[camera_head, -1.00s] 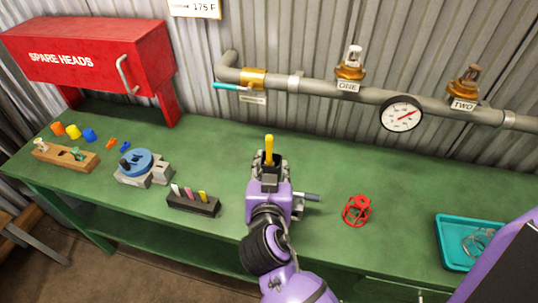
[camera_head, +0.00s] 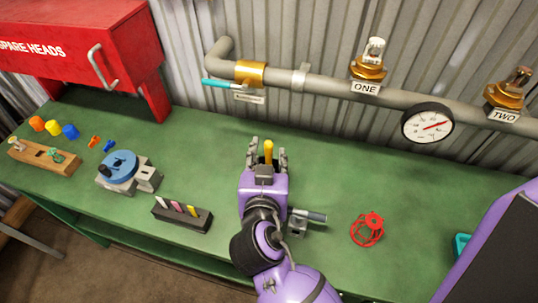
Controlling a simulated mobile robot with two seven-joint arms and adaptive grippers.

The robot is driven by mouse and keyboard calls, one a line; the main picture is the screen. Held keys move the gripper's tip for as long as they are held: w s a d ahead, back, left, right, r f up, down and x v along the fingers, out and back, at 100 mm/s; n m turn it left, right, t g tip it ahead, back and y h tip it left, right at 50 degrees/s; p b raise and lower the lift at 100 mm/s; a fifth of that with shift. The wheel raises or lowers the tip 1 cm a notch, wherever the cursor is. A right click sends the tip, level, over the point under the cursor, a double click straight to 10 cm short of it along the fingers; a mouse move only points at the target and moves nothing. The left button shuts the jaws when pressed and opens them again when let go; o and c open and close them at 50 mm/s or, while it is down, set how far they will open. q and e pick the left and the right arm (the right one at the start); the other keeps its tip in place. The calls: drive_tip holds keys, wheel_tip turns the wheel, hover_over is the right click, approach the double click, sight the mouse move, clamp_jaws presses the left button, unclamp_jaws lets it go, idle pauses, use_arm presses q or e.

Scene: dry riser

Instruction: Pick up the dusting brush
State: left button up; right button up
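A yellow upright handle-like piece (camera_head: 268,150), which looks like the dusting brush's handle, shows between the fingers of my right gripper (camera_head: 268,156). The gripper's dark fingers stand apart on either side of it, with gaps showing, so the gripper looks open. The lower part of the yellow piece is hidden behind the gripper, and no bristles show. My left gripper is not in view.
A dark block with coloured sticks (camera_head: 182,214) and a blue-topped grey fixture (camera_head: 122,170) stand left on the green bench (camera_head: 330,165). A grey fixture with a rod (camera_head: 308,218) and a red cage (camera_head: 368,230) are right. A pipe (camera_head: 330,85) runs behind.

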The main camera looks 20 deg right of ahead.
drive_tip(key=shift+c, duration=1)
clamp_jaws()
